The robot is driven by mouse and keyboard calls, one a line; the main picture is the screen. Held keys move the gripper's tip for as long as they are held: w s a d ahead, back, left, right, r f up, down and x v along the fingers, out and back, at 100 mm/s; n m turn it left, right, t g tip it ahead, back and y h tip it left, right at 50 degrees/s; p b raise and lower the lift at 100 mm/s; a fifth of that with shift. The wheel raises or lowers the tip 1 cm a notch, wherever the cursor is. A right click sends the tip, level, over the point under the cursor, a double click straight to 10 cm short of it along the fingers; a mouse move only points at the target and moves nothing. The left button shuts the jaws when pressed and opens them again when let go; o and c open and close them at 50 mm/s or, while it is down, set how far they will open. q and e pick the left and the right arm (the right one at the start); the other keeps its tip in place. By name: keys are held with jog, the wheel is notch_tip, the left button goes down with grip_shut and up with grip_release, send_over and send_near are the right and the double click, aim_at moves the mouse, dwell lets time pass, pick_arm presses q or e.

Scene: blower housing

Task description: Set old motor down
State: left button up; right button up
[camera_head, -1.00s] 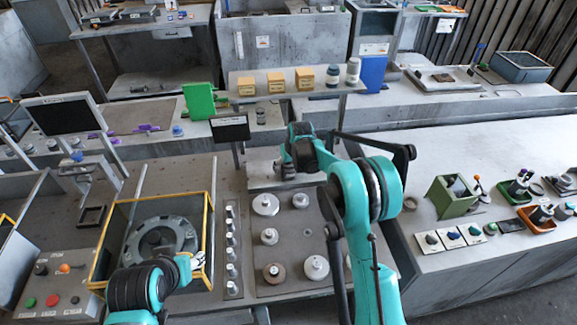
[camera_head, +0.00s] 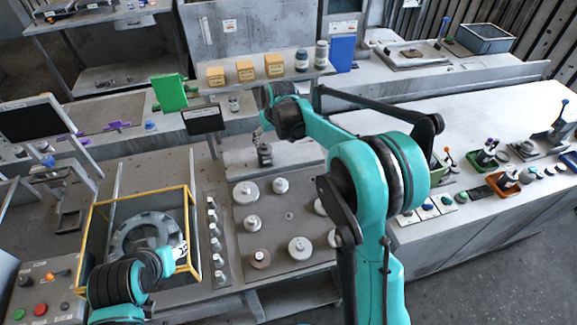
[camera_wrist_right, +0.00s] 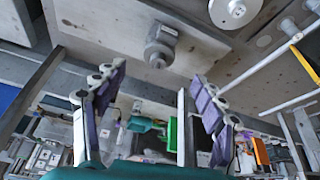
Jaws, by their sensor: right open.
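The old motor, a small grey block with a short shaft (camera_wrist_right: 160,45), rests on a pale plate in the right wrist view. In the head view it is a small dark shape (camera_head: 265,156) at the back of the middle bench. My right gripper (camera_wrist_right: 158,85) is open, its two fingers wide apart with nothing between them, and the motor lies beyond the fingertips. In the head view the right gripper (camera_head: 258,136) is small, just above the motor. My left gripper (camera_head: 181,250) is by the right side of the yellow-edged box; its jaws are too small to read.
The yellow-edged box (camera_head: 192,213) holds a grey round blower housing (camera_head: 150,232). Several round metal parts stand on a plate (camera_head: 281,222) in front of the motor. A row of small parts (camera_head: 214,229) stands beside the box. A shelf with yellow boxes (camera_head: 245,70) is behind.

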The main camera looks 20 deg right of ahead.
jog(key=s+d+r+t, duration=0.1)
jog(key=s+d+r, duration=0.1)
jog(key=s+r, duration=0.7)
pick_arm(q)
jog(key=shift+s, duration=0.1)
pick_arm(e)
jog(key=s+d+f+m+t, duration=0.1)
jog(key=s+f, duration=0.1)
jog(key=s, duration=1)
jog(key=s+d+f+m+h, duration=0.1)
jog(key=s+f, duration=0.1)
jog(key=s, duration=1.1)
jog(key=shift+s+f+t, duration=0.2)
jog(key=shift+f+t, duration=0.15)
jog(key=shift+t, duration=0.05)
pick_arm(q)
jog(key=shift+s, duration=0.1)
pick_arm(e)
jog(key=shift+s, duration=0.1)
